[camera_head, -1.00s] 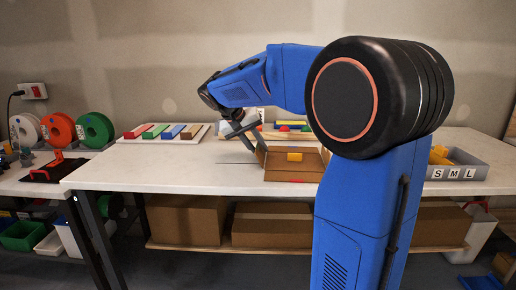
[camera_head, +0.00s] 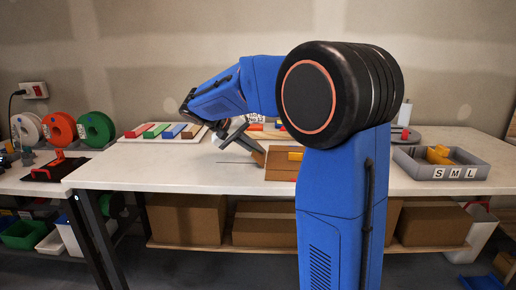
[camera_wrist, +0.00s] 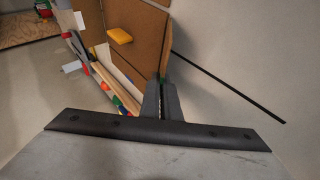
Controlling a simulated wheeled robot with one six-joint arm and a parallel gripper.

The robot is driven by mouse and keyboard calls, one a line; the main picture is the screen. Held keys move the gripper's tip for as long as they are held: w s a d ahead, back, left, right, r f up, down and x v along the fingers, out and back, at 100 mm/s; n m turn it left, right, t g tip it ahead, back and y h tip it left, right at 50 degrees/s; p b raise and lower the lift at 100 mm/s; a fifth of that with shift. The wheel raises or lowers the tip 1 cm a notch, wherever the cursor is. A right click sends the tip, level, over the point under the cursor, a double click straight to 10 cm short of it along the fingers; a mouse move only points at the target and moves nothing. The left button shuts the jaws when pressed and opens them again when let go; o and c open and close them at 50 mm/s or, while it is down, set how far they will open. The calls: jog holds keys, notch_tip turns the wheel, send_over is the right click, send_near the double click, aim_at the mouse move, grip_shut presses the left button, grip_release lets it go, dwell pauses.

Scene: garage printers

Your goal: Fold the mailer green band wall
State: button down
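The mailer is an open brown cardboard box (camera_head: 282,175) on the white table, with a yellow block (camera_head: 295,156) in it. My arm hides its right part in the head view. My gripper (camera_head: 257,149) is at the box's left side, where a brown wall slants. In the wrist view, the fingertips (camera_wrist: 161,84) are close together at the end of a thin cardboard wall (camera_wrist: 166,55), seen edge-on. I cannot tell if they pinch it. The yellow block (camera_wrist: 119,36) also shows there. I cannot make out a green band.
A white board with coloured bars (camera_head: 165,132) lies behind on the left. A grey tray (camera_head: 440,165) marked S M L stands at the right with yellow pieces. Filament spools (camera_head: 95,130) stand on the left table. The table left of the mailer is clear.

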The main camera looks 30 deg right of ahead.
jog(key=shift+w+a+f+g+h, duration=0.1)
jog(key=shift+a+f+g+h, duration=0.1)
jog(key=shift+f+g+h, duration=0.15)
jog(key=shift+r, duration=0.15)
jog(key=c, duration=2)
grip_release()
